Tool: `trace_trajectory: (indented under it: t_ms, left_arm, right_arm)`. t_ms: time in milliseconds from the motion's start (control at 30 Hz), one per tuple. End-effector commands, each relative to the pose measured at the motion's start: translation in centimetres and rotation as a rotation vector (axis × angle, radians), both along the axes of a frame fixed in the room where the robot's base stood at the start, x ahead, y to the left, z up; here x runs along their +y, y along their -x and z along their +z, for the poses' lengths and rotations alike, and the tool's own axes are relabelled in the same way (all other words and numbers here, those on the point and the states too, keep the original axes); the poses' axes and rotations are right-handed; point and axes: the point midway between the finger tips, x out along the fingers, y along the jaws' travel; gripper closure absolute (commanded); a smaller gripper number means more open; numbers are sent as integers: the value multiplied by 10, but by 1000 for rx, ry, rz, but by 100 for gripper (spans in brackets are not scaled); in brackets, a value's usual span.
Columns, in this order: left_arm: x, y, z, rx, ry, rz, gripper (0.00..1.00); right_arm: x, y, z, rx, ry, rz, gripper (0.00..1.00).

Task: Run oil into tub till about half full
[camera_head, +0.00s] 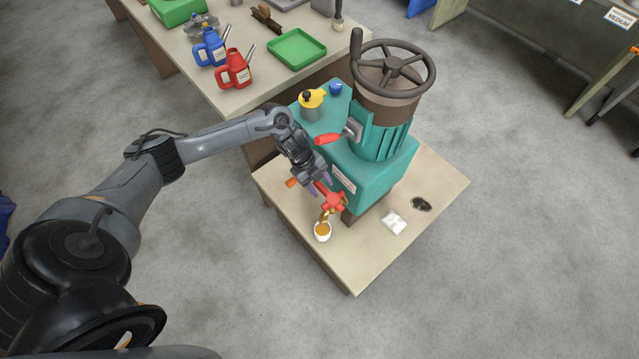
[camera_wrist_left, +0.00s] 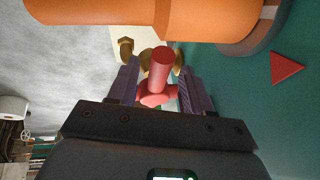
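A small white tub (camera_head: 322,236) stands on the near part of the bench, under the brass spout (camera_head: 325,214) of the teal machine. Amber oil (camera_head: 322,229) shows inside it; its exact level is hard to read. A red tap handle (camera_head: 335,203) sits above the spout. My left gripper (camera_head: 319,187) is at the handle; in the left wrist view, its purple fingers (camera_wrist_left: 162,85) stand either side of the red handle (camera_wrist_left: 160,68). Whether they press on it is unclear. My right gripper is not in view.
The teal machine (camera_head: 375,172) carries a large handwheel (camera_head: 393,67) and a red-gripped lever (camera_head: 328,139). An orange cylinder (camera_wrist_left: 160,15) lies close to my left fingers.

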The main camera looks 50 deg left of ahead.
Motion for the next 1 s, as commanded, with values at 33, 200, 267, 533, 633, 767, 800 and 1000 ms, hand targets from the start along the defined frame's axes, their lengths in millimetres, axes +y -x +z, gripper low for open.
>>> trace_trajectory:
  t_ms: [33,200,267,533,633,767,800,1000]
  left_arm:
    - [0,0,0,0,0,0,51]
    - [0,0,1,0,0,1,51]
    - [1,0,3,0,0,1,51]
    - [15,5,33,-2,-3,1,51]
    - [22,8,50,-1,-2,0,51]
    - [30,11,69,-1,-2,0,51]
    - [33,12,74,-1,-2,0,51]
    - [41,15,93,0,-1,0,51]
  right_arm:
    - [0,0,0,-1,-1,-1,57]
    - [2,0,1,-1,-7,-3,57]
    - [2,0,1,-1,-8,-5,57]
    - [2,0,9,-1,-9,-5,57]
    - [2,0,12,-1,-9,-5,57]
    - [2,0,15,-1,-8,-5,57]
    - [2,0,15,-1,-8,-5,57]
    - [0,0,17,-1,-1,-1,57]
